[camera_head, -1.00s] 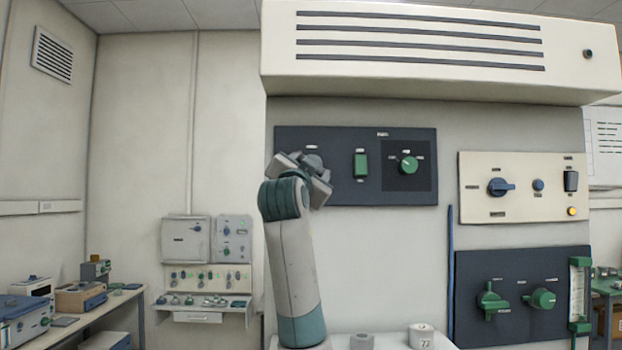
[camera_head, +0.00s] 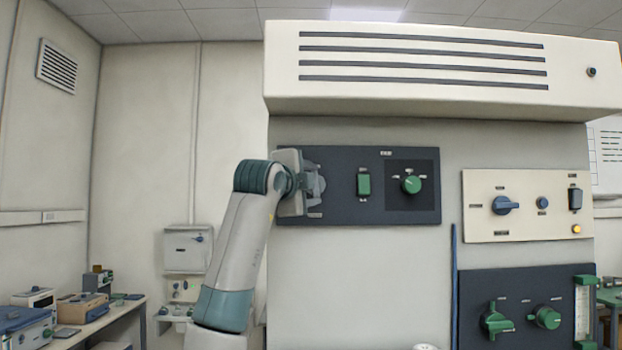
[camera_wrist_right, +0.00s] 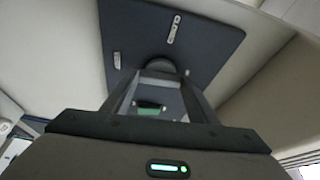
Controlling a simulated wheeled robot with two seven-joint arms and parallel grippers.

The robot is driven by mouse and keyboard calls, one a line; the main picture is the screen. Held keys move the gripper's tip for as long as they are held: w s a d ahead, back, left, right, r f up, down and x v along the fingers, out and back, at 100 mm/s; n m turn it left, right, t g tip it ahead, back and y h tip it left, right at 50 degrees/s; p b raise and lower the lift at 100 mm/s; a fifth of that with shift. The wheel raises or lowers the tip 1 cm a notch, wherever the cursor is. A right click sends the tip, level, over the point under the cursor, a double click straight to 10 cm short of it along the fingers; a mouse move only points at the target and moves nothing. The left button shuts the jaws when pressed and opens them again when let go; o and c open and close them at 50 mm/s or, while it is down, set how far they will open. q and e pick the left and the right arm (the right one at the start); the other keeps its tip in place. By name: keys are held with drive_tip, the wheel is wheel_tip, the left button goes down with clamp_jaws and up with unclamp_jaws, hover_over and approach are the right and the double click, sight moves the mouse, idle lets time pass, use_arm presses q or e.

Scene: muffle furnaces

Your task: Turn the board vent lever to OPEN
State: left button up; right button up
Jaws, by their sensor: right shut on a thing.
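The dark control board (camera_head: 337,212) is on the upper front of the furnace housing. A grey lever with a rounded hub (camera_head: 317,186) is at its left end, partly hidden by my right gripper (camera_head: 303,184). In the right wrist view, the fingers (camera_wrist_right: 160,86) frame the dark rounded hub (camera_wrist_right: 159,64) against the board. The exact lever angle is hard to tell. My left gripper is not in view.
A green rocker switch (camera_head: 363,182) and a green knob (camera_head: 411,185) sit right of the lever. A cream panel (camera_head: 484,230) with a blue knob and a lower dark panel (camera_head: 520,283) are at right. The vented hood (camera_head: 420,85) juts out above the board.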

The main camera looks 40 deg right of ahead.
drive_tip(key=shift+m+p, duration=0.3)
drive_tip(key=shift+m, duration=0.3)
drive_tip(key=shift+f+g, duration=0.1)
drive_tip(key=shift+g, duration=0.2)
drive_tip(key=o, duration=1)
drive_tip(key=shift+s+d, duration=0.1)
drive_tip(key=shift+o, duration=0.2)
drive_tip(key=b+v, duration=0.6)
drive_tip(key=v, duration=1.1)
drive_tip(key=shift+s+r+b, duration=0.2)
drive_tip(key=shift+s+b, duration=0.05)
drive_tip(key=shift+b, duration=0.1)
